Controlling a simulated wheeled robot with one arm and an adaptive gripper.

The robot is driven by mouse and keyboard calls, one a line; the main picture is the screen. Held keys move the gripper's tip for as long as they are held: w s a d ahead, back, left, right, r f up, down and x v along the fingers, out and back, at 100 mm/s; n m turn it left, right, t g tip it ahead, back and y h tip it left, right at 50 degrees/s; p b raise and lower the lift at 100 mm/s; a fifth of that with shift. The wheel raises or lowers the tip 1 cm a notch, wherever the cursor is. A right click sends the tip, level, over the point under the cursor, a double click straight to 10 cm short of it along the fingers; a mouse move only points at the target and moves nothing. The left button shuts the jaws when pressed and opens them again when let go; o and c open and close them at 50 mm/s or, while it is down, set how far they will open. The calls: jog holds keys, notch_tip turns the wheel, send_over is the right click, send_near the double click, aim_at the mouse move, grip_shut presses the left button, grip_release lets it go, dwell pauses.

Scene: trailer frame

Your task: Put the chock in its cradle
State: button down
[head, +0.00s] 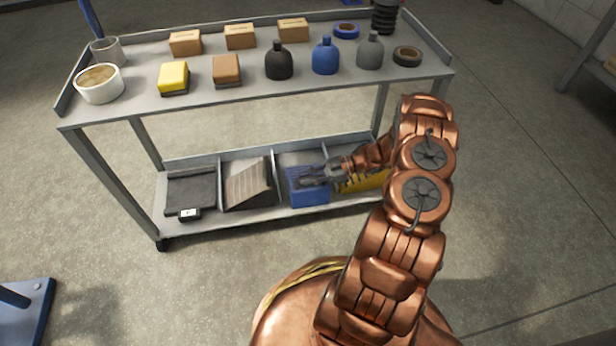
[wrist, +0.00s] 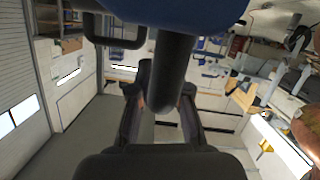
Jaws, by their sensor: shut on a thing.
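My gripper (head: 318,176) is at the cart's lower shelf. It is shut on a dark grey bar handle of a blue ribbed block (head: 309,189), which looks like a chock. In the wrist view my gripper (wrist: 160,100) has its fingers on either side of the dark bar (wrist: 174,70), below the blue body (wrist: 190,10). The block is in or just above a shelf bay; I cannot tell whether it touches the shelf. A grey-beige ribbed wedge (head: 249,184) lies in the bay to its left. A yellow ribbed block (head: 364,181) is to its right, partly hidden by my arm. No cradle is clearly identifiable.
Dividers split the lower shelf (head: 235,217) into bays. The upper shelf (head: 215,93) holds boxes, bottles, tape and sponges. Floor in front of the cart is clear.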

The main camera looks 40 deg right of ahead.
jog(key=shift+s+f, duration=0.1)
jog(key=shift+f, duration=0.65)
jog(key=c, duration=1.5)
grip_release()
jog(key=o, duration=0.5)
jog(key=shift+r, duration=0.1)
jog(key=shift+c, duration=0.2)
jog(key=shift+r, duration=0.25)
jog(key=shift+r, duration=4.8)
